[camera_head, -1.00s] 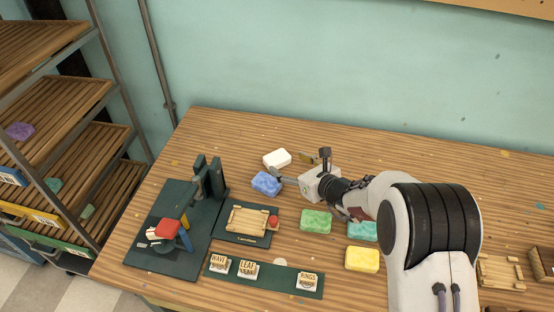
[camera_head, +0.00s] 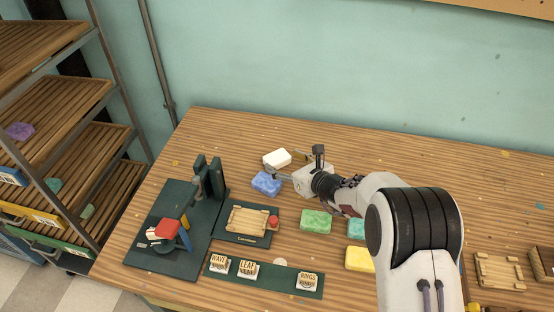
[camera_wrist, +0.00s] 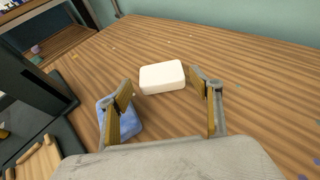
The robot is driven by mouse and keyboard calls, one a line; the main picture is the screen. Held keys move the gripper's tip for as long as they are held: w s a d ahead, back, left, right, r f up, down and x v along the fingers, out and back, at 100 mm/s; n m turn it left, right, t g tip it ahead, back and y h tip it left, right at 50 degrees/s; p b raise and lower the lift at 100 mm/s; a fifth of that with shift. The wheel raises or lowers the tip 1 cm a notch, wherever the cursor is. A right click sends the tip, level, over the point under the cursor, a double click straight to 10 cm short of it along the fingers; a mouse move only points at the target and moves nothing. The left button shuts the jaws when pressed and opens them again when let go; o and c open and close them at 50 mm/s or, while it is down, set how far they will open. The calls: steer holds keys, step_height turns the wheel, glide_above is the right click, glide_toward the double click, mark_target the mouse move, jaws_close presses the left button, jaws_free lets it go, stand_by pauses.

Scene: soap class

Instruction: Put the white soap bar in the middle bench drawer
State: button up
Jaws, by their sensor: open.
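The white soap bar (camera_head: 277,158) lies on the wooden bench behind the blue soap bar (camera_head: 266,183). My gripper (camera_head: 283,169) is open and low over the bench, at the right of the blue bar. In the wrist view the white bar (camera_wrist: 162,77) lies just beyond the open fingertips (camera_wrist: 160,90), roughly centred between them and apart from them. The blue bar (camera_wrist: 122,117) shows beside and partly behind the left finger. The middle bench drawer is not in view.
A dark stamping press (camera_head: 205,185) and a wooden mould tray (camera_head: 247,220) stand at the left. Green (camera_head: 316,220), teal (camera_head: 355,228) and yellow (camera_head: 359,259) bars lie nearer the front, the last two partly behind my arm. The slatted rack (camera_head: 75,150) is far left. Bench behind the white bar is clear.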

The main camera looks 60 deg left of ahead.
mark_target(276, 156)
steer(key=shift+a+f, duration=0.1)
steer(key=shift+a, duration=0.05)
steer(key=shift+x, duration=2.4)
steer(key=c, duration=1)
steer(key=shift+c, duration=0.2)
steer(key=shift+r, duration=5.05)
